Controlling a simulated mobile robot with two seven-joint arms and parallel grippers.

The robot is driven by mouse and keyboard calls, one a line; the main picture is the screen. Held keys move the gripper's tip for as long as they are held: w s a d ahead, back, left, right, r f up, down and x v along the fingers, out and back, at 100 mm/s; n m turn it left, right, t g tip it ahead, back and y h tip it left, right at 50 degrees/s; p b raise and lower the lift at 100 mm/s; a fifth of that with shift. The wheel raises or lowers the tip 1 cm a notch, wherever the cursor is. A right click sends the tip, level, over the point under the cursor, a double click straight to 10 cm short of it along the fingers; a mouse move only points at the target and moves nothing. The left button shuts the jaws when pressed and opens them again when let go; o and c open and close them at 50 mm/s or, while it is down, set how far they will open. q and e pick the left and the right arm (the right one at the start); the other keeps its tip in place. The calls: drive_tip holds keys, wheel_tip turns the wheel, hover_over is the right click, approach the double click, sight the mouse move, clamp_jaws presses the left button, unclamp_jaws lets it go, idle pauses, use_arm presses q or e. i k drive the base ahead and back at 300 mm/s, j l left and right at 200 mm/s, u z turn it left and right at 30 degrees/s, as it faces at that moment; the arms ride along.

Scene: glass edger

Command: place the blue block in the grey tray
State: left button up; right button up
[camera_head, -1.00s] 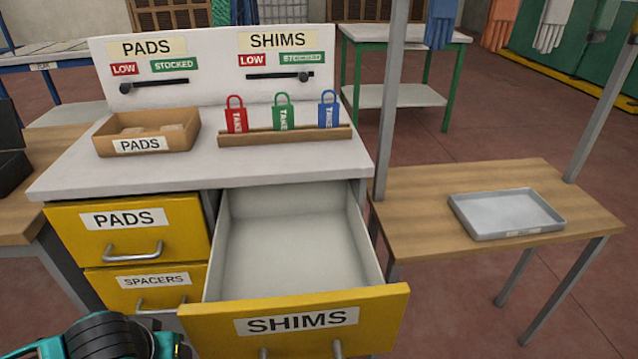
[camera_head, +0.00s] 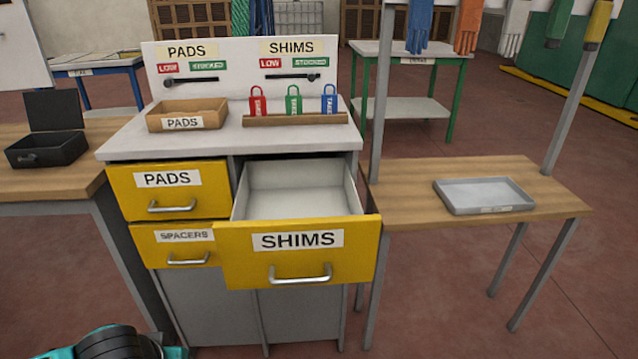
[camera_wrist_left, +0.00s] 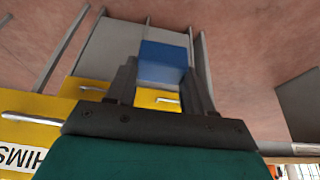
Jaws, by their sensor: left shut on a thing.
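The blue block (camera_wrist_left: 162,62) shows in the left wrist view, held between the two dark fingers of my left gripper (camera_wrist_left: 161,80). The fingers are shut on its sides. In the head view only part of my left arm shows at the bottom left, and the block and gripper are out of that picture. The grey tray (camera_head: 484,196) lies flat and empty on the wooden table at the right. My right gripper is in neither view.
The yellow SHIMS drawer (camera_head: 302,254) stands open and looks empty, left of the wooden table (camera_head: 405,203). A PADS box (camera_head: 188,115) and a rack (camera_head: 295,119) of red, green and blue tags stand on the cabinet top. Grey posts (camera_head: 382,90) rise beside the table.

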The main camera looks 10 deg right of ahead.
sight(481, 197)
drive_tip(key=k+z, duration=0.3)
drive_tip(key=k+l+z, duration=0.1)
drive_tip(key=z, duration=1.55)
drive_tip(key=i+j+z, duration=0.1)
drive_tip(key=i+z, duration=0.2)
drive_tip(key=i+j+z, duration=0.1)
drive_tip(key=z, duration=0.2)
drive_tip(key=i+j, duration=0.4)
drive_tip(key=i, duration=0.15)
drive_tip(key=i+j, duration=0.8)
drive_tip(key=i, duration=0.25)
drive_tip(key=i+u, duration=0.25)
drive_tip(key=i, duration=0.75)
drive_tip(key=u, duration=1.25)
